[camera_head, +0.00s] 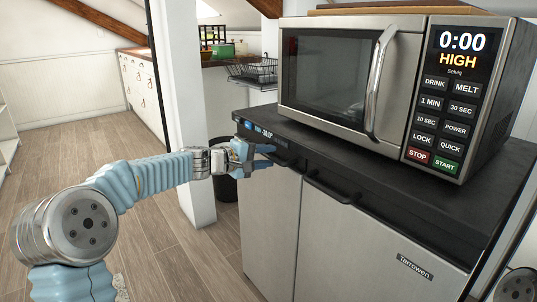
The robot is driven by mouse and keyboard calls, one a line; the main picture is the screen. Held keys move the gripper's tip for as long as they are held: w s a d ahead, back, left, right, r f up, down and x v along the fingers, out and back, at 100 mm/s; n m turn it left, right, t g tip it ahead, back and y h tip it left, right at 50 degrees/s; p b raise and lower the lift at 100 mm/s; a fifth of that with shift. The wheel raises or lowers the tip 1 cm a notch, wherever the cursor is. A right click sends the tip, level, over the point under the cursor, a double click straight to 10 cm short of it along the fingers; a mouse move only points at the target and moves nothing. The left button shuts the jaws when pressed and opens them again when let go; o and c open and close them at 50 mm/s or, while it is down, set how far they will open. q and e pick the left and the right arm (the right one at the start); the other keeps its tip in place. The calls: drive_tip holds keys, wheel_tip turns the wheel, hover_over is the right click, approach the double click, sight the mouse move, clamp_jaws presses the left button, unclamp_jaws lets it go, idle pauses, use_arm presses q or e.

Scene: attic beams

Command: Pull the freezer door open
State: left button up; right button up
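The freezer is a low grey unit under a dark top. Its left door (267,215) and right door (340,245) look closed. Each has a dark bar handle at its upper edge: the left handle (287,165) and the right handle (328,190). My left gripper (266,156) is at the freezer's upper left corner, close to the left end of the left handle. Its light blue fingers look apart with nothing between them; I cannot tell if they touch the handle. My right gripper is out of view.
A microwave (345,75) reading 0:00 HIGH stands on the dark top (385,175). A white post (185,100) and a dark bin (224,185) stand left of the freezer. The wooden floor (75,160) at the left is clear.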

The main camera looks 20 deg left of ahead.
use_arm(q)
drive_tip(key=shift+w+d+f, duration=0.15)
drive_tip(key=shift+w+d, duration=0.25)
drive_tip(key=shift+w, duration=0.05)
clamp_jaws()
drive_tip(key=shift+s+a, duration=0.1)
drive_tip(key=shift+a, duration=0.05)
